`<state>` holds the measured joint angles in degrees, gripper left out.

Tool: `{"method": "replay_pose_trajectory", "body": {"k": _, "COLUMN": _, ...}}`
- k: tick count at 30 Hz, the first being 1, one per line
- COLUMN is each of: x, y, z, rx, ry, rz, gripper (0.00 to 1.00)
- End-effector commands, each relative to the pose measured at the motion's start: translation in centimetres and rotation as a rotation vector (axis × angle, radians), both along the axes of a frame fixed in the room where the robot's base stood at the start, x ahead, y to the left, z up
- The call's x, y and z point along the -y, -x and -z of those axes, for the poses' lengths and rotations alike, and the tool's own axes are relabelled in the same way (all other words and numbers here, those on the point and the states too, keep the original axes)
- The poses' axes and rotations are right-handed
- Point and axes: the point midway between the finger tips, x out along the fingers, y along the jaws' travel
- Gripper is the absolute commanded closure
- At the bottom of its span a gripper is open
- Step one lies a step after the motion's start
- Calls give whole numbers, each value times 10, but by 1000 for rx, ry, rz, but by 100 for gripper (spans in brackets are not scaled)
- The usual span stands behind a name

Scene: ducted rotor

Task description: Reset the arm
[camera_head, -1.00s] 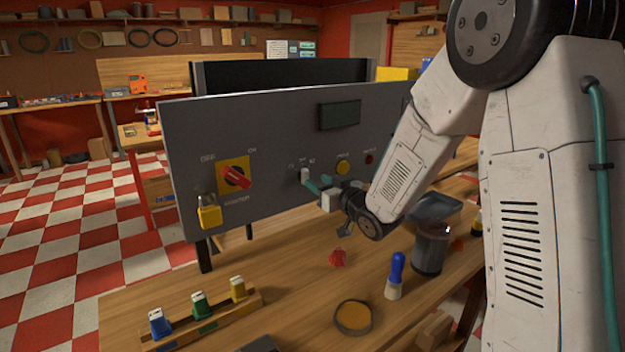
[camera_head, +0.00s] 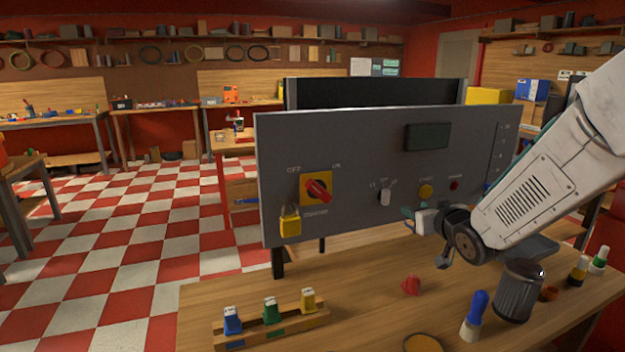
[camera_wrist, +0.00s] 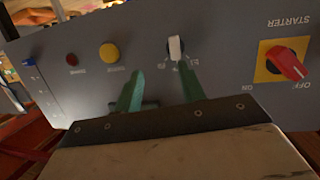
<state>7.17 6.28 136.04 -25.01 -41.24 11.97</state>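My gripper (camera_head: 408,214) is in front of the grey control panel (camera_head: 350,155), below and beside the white selector knob (camera_head: 385,197). In the wrist view, the two green fingers (camera_wrist: 158,90) stand apart with nothing between them. The white selector knob (camera_wrist: 176,47) shows just beyond the right finger; I cannot tell whether they touch. The yellow button (camera_wrist: 109,53) is to the left of the fingers. My arm reaches in from the right.
A red rotary switch (camera_head: 318,190) and yellow padlock (camera_head: 290,222) are on the panel's left. The wooden bench (camera_head: 215,290) carries a rack (camera_head: 270,328) of coloured blocks, a red piece (camera_head: 411,285), a blue-handled tool (camera_head: 475,312) and a dark canister (camera_head: 518,290).

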Motion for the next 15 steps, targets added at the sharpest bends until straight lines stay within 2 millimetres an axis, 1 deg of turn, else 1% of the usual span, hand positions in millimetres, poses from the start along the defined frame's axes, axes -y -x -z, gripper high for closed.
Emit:
{"method": "replay_pose_trajectory", "body": {"k": 1, "x": 4, "y": 14, "z": -10, "rx": -55, "ry": 26, "rz": 39, "gripper": 60}}
{"method": "replay_pose_trajectory", "body": {"k": 2, "x": 7, "y": 22, "z": -12, "rx": -97, "ry": 40, "rz": 63, "gripper": 60}}
{"method": "replay_pose_trajectory", "body": {"k": 5, "x": 16, "y": 57, "z": -16, "rx": -243, "ry": 74, "rz": 137, "gripper": 60}}
{"method": "replay_pose_trajectory", "body": {"k": 8, "x": 21, "y": 99, "z": -18, "rx": -395, "ry": 93, "rz": 198, "gripper": 60}}
{"method": "replay_pose_trajectory", "body": {"k": 9, "x": 22, "y": 118, "z": -18, "rx": -457, "ry": 96, "rz": 217, "gripper": 60}}
{"method": "replay_pose_trajectory", "body": {"k": 11, "x": 22, "y": 149, "z": -19, "rx": -551, "ry": 99, "rz": 241, "gripper": 60}}
{"method": "replay_pose_trajectory", "body": {"k": 12, "x": 21, "y": 171, "z": -18, "rx": -616, "ry": 97, "rz": 252, "gripper": 60}}
{"method": "replay_pose_trajectory", "body": {"k": 14, "x": 18, "y": 204, "z": -18, "rx": -712, "ry": 95, "rz": 262, "gripper": 60}}
{"method": "replay_pose_trajectory", "body": {"k": 15, "x": 15, "y": 228, "z": -18, "rx": -777, "ry": 91, "rz": 265, "gripper": 60}}
